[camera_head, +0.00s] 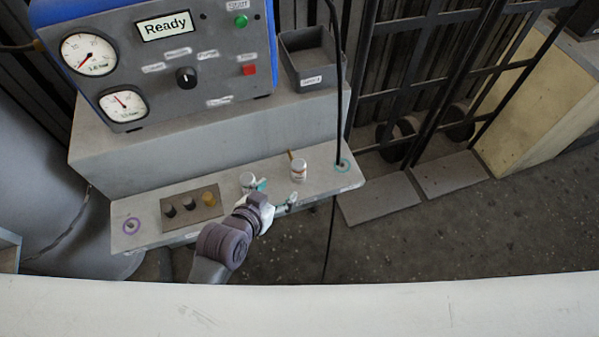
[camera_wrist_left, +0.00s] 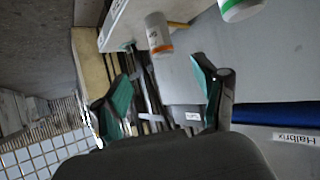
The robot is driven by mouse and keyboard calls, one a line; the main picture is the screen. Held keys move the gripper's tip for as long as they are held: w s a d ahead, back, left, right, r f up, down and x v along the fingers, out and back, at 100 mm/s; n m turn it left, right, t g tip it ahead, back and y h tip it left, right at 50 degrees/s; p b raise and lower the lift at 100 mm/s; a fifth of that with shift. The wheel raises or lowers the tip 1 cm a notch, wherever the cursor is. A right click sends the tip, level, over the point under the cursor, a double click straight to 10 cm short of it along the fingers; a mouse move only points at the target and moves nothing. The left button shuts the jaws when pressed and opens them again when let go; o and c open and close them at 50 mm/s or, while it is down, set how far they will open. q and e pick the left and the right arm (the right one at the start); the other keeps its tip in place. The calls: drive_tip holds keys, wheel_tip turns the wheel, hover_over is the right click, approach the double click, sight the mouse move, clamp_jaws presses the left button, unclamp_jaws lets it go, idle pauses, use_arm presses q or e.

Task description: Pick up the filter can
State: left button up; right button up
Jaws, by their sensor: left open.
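Two small white cans stand on the grey shelf (camera_head: 150,210); which one is the filter can I cannot tell. The can with an orange band (camera_head: 298,170) stands to the right, and it also shows at the top of the left wrist view (camera_wrist_left: 158,32). The other can (camera_head: 248,179) is to the left, close to my gripper; the left wrist view shows a white can with a green band (camera_wrist_left: 240,7), cut by the top edge. My left gripper (camera_head: 277,192) is open with nothing between its green fingers (camera_wrist_left: 160,88), near the shelf's front edge. My right gripper is not in view.
A small block with knobs (camera_head: 191,207) sits left on the shelf. A control box reading "Ready" (camera_head: 170,60) and a grey bin (camera_head: 311,58) stand behind. A black cable (camera_head: 338,110) hangs by the shelf's right end. A brown stick shows behind the orange-banded can.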

sight(296, 167)
use_arm(q)
drive_tip(key=x, duration=0.2)
drive_tip(key=r+x, duration=0.1)
drive_tip(key=x, duration=0.2)
drive_tip(key=b+x, duration=0.1)
drive_tip(key=x, duration=0.1)
drive_tip(key=shift+w+d, duration=0.4)
drive_tip(key=shift+w, duration=0.2)
drive_tip(key=shift+w+d+f, duration=0.15)
drive_tip(key=shift+w+f, duration=0.1)
drive_tip(key=shift+w, duration=0.05)
drive_tip(key=b+x, duration=0.1)
drive_tip(key=x, duration=0.4)
drive_tip(key=shift+f, duration=0.1)
drive_tip(key=shift+a, duration=0.25)
clamp_jaws()
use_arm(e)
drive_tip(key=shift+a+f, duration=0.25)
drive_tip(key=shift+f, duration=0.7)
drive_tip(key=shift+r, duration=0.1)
